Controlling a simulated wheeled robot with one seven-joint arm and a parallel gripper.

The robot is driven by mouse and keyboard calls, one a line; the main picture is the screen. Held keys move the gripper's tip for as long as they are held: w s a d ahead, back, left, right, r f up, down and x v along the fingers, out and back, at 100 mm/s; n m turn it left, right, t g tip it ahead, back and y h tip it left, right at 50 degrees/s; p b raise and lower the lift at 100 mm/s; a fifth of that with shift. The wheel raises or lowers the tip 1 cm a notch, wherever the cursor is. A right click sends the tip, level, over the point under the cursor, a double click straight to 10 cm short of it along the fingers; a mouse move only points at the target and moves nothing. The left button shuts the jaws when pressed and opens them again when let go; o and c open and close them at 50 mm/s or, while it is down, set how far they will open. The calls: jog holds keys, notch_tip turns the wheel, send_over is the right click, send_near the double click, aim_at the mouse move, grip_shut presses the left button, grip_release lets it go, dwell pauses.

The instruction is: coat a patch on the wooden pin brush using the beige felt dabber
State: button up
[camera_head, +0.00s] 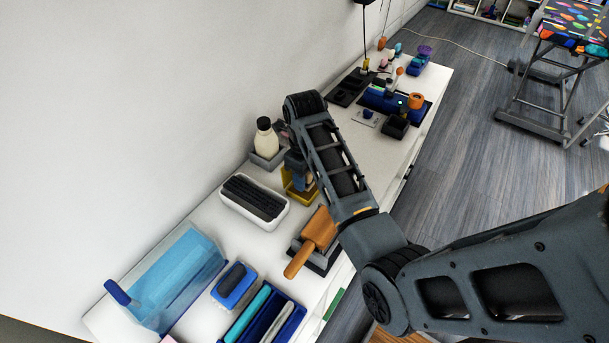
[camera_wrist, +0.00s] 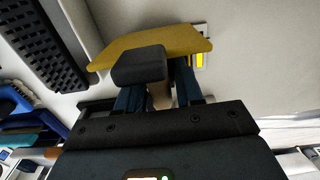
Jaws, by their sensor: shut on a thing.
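The wooden pin brush (camera_head: 318,228) rests on a grey stand over a dark base near the table's front edge, its handle pointing down-left. My gripper (camera_head: 298,172) is at the mustard-yellow holder (camera_head: 303,197), beyond the brush and partly hidden by my arm. In the wrist view my gripper (camera_wrist: 158,88) is shut on a narrow beige piece (camera_wrist: 160,97), which appears to be the felt dabber. A dark block (camera_wrist: 138,65) sits at the fingertips and hides much of it. The yellow holder shows just beyond the fingers (camera_wrist: 190,42); I cannot tell whether the dabber touches it.
A white tray with a black ribbed insert (camera_head: 238,209) stands left of the holder. A cream bottle (camera_head: 266,142) stands in a grey box behind. A blue brush block (camera_head: 233,285), a blue tray (camera_head: 287,331) and a clear blue bin (camera_head: 180,275) fill the near end. The wall is close behind.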

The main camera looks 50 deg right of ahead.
jog(key=shift+f, duration=0.6)
dwell(2.0)
jog(key=shift+r, duration=3.6)
